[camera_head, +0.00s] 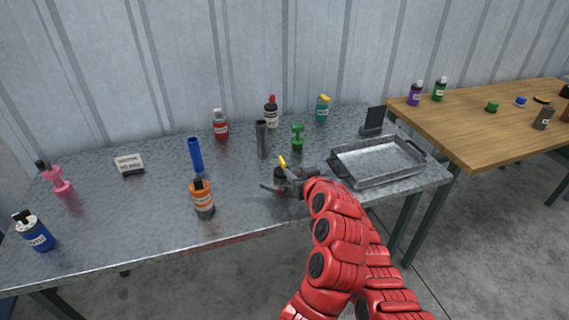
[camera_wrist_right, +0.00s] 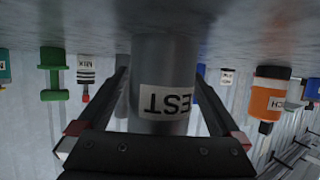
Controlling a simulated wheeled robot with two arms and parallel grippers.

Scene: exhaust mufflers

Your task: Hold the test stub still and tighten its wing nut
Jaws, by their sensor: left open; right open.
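The test stub (camera_head: 280,175) is a short dark grey cylinder near the front middle of the metal table, with a yellow wing nut (camera_head: 283,161) on top. In the right wrist view the stub (camera_wrist_right: 165,60) appears upside down and large, with a white label reading "EST"; its wing nut is not visible there. My right gripper (camera_head: 287,187) is open, low at the stub, with one finger on each side of it. I cannot tell whether either finger touches it. My left gripper is not in view.
A grey upright tube (camera_head: 262,140) and a green piece (camera_head: 298,138) stand behind the stub. An orange bottle (camera_head: 202,199) and a blue tube (camera_head: 195,155) stand to the left. A metal tray (camera_head: 374,181) lies to the right. The table's front edge is close.

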